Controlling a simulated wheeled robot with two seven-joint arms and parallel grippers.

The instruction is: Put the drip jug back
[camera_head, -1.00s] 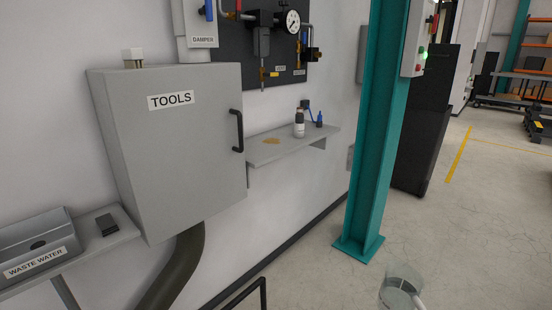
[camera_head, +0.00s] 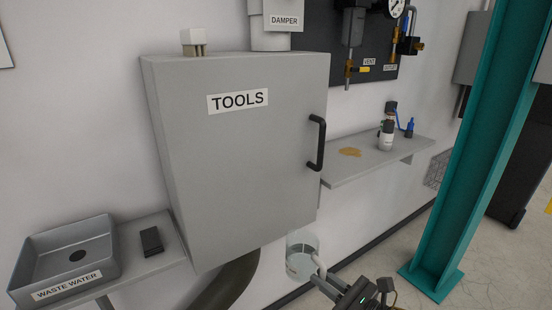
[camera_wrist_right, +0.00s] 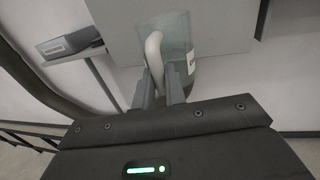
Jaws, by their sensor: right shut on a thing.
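The drip jug (camera_head: 301,262) is a clear cup-shaped vessel with a pale handle, low in the middle of the head view, in front of the shelf's left end and below the tool cabinet. My right gripper (camera_head: 325,278) is shut on its handle and holds it up off any surface. In the right wrist view the jug (camera_wrist_right: 178,38) stands beyond the fingers, and the right gripper (camera_wrist_right: 160,82) closes on the handle. Liquid inside is hard to tell. My left gripper is not in view.
A grey tools cabinet (camera_head: 240,150) with a black handle hangs on the wall. A wall shelf (camera_head: 360,170) bears a brown stain (camera_head: 350,152) and a bottle (camera_head: 386,134). A waste water basin (camera_head: 40,250) is at left, beside a dark block (camera_head: 151,241). A teal column (camera_head: 480,150) stands at right.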

